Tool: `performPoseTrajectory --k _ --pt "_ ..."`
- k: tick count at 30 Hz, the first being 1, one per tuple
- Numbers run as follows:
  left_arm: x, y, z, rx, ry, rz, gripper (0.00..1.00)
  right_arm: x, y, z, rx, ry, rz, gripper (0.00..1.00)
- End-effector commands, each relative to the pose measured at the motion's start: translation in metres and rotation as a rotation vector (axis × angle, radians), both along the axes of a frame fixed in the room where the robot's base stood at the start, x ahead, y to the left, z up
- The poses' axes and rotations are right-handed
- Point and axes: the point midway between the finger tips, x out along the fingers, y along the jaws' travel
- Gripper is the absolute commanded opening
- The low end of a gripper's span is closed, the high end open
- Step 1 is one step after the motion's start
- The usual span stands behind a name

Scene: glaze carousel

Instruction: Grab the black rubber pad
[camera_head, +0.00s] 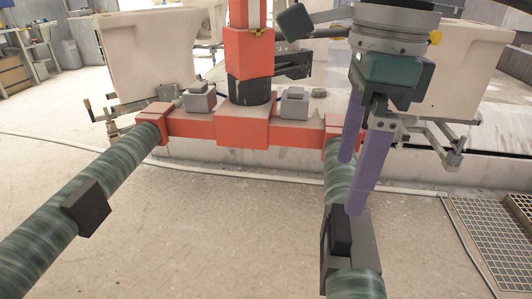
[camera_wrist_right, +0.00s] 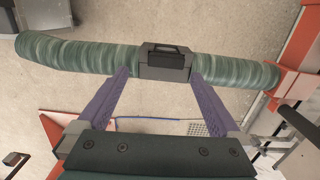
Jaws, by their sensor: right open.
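A small black pad (camera_head: 341,232) sits on a dark grey block (camera_head: 366,252) around the right green-striped pipe. In the right wrist view the black pad (camera_wrist_right: 166,48) lies on the dark block (camera_wrist_right: 164,68), just beyond the fingertips. My right gripper (camera_head: 351,186) has purple fingers spread apart with nothing between them. Its fingers point down at the block, and one tip is close to the pad's upper end in the head view. I cannot tell if they touch. In the right wrist view the open gripper (camera_wrist_right: 159,73) straddles the block's width. My left gripper is not in view.
A second dark block (camera_head: 87,209) sits on the left green pipe (camera_head: 60,237). An orange crossbar (camera_head: 242,134) joins both pipes at the back. A metal grating (camera_head: 492,238) lies at the right. The floor between the pipes is clear.

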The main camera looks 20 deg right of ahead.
Motion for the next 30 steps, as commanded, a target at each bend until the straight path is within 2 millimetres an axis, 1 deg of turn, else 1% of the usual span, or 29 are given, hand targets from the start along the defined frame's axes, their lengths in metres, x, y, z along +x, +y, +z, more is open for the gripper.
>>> performPoseTrajectory --k 1,4,9,14,21,24,30 --pt "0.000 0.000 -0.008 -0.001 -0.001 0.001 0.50 0.001 -0.009 -0.008 -0.033 0.002 -0.007 1.00" --pt "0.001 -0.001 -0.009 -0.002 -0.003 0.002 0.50 0.000 -0.016 -0.019 -0.062 0.010 -0.012 1.00" --pt "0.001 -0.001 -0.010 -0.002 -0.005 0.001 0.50 0.000 -0.015 -0.043 -0.061 0.011 -0.012 1.00" --pt "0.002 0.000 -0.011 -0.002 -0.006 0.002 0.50 0.001 -0.014 -0.057 -0.059 0.010 -0.010 1.00" --pt "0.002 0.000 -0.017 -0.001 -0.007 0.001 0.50 0.003 -0.012 -0.094 -0.058 0.011 -0.011 1.00" --pt "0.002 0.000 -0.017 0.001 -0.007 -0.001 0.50 0.003 -0.012 -0.101 -0.058 0.009 -0.009 1.00" --pt "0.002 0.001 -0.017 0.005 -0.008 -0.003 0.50 0.004 -0.012 -0.102 -0.058 0.007 -0.009 1.00"
